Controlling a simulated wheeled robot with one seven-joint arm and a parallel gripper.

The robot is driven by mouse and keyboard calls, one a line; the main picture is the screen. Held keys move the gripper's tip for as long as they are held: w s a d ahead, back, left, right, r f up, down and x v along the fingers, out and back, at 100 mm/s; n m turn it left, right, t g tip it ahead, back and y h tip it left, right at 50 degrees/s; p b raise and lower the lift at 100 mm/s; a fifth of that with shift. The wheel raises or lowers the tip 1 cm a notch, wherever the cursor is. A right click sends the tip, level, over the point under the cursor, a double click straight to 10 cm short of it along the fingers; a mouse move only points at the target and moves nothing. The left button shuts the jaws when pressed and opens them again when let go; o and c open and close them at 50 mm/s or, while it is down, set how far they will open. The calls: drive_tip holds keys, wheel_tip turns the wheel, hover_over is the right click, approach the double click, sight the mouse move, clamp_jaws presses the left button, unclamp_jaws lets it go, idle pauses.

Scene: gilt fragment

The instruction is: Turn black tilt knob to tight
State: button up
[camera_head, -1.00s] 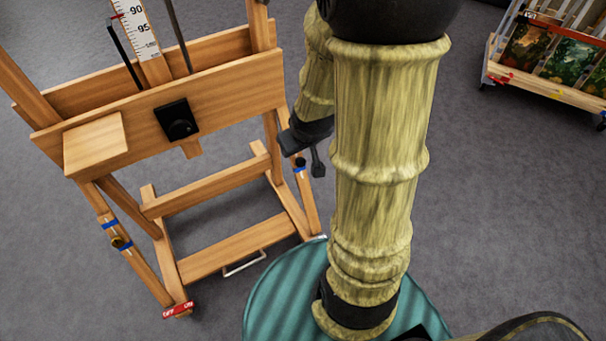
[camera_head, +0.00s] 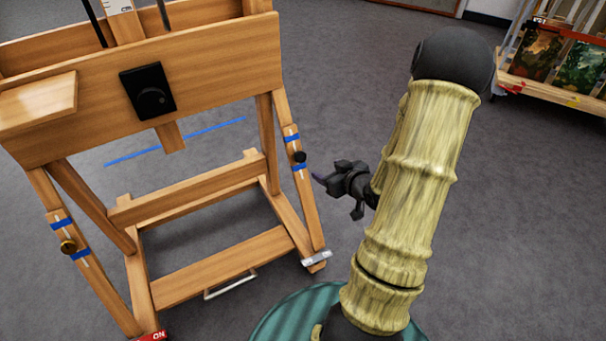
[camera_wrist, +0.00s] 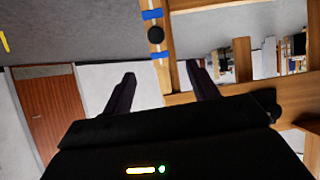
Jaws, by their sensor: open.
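The black tilt knob (camera_head: 299,157) is a small round knob on the wooden easel's (camera_head: 205,65) right leg, between two blue tape bands. It also shows in the wrist view (camera_wrist: 156,35), above the gap between my fingers. My gripper (camera_head: 322,179) is just right of that leg in the head view, apart from the knob. In the wrist view my gripper's (camera_wrist: 162,82) two dark fingers are spread and empty. I cannot make out any tight or loose marking by the knob.
A black box with a dial (camera_head: 148,92) is on the front board. A picture rack (camera_head: 555,90) stands at the back right. Grey floor (camera_head: 340,80) lies clear between easel and rack.

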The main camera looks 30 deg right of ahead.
sight(301, 159)
drive_tip(key=f+b, duration=0.1)
drive_tip(key=d+f+t, duration=0.1)
drive_tip(key=f, duration=0.1)
drive_tip(key=shift+s+b, duration=0.2)
drive_tip(key=shift+b, duration=0.15)
drive_tip(key=b+x, duration=0.5)
drive_tip(key=x, duration=1.2)
drive_tip(key=shift+w+a, duration=0.15)
drive_tip(key=shift+w, duration=0.2)
drive_tip(key=shift+s+r, duration=0.1)
drive_tip(key=shift+c, duration=1.3)
drive_tip(key=c, duration=0.7)
